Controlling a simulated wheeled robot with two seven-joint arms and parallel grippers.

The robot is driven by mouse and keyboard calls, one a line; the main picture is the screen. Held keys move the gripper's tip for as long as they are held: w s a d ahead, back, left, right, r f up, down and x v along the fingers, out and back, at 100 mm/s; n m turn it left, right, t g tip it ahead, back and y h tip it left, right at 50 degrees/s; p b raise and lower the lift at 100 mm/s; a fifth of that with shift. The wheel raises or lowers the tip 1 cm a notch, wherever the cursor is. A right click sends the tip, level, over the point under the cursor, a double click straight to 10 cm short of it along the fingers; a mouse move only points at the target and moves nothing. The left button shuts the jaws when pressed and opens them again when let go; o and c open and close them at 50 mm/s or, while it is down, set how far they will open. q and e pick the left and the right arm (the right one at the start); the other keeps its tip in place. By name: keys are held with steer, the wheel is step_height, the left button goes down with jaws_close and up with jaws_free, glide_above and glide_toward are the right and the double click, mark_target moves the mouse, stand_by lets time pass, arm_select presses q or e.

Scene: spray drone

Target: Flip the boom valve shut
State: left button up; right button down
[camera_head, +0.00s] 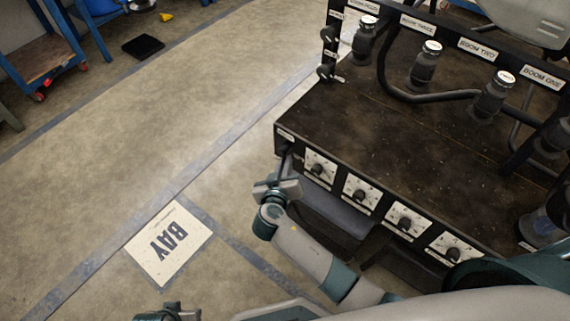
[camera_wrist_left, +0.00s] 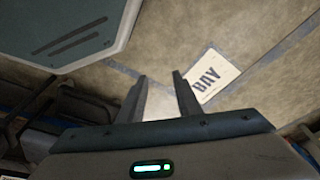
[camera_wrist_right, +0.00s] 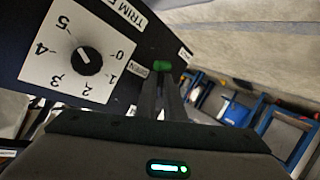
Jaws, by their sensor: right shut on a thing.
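The boom valve shows in the right wrist view as a green handle tip (camera_wrist_right: 161,66) on the dark panel's edge, between a small label reading like OPEN (camera_wrist_right: 137,69) and another small label (camera_wrist_right: 185,52). My right gripper (camera_wrist_right: 164,100) is shut on the valve handle, its fingers close together just below the green tip. In the head view my right gripper (camera_head: 286,166) is at the front left corner of the black bench, where its hand hides most of the valve. My left gripper (camera_wrist_left: 161,92) is open and empty, above the floor.
The black bench (camera_head: 360,115) carries a row of dial plates (camera_head: 361,195) along its front and bottle-like fittings (camera_head: 426,64) under boom labels. A dial (camera_wrist_right: 89,60) sits close beside my right gripper. A BAY sheet (camera_head: 169,243) lies on the open floor. A blue cart (camera_head: 42,50) stands far left.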

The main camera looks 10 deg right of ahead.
arm_select(q)
steer(key=w+d+r+t+h+b, duration=0.5)
steer(key=w+d+r+t+b, duration=0.5)
steer(key=d+r, duration=0.2)
arm_select(e)
steer(key=m+t+b, duration=0.2)
steer(key=b, duration=0.1)
steer(key=w+a+m+t+b, duration=0.1)
steer(key=shift+f+m+b, duration=0.3)
steer(key=shift+f+b, duration=0.05)
steer(key=shift+b, duration=0.05)
arm_select(q)
steer(key=s+d+r+m+t+h, duration=0.1)
steer(key=s+r+t+h, duration=0.2)
steer(key=r+t, duration=0.7)
step_height(320, 180, up, 6)
steer(key=shift+s+f, duration=0.1)
steer(key=shift+s, duration=0.25)
arm_select(e)
steer(key=c, duration=1.9)
jaws_free()
steer(key=shift+o, duration=0.2)
steer(key=shift+f, duration=0.1)
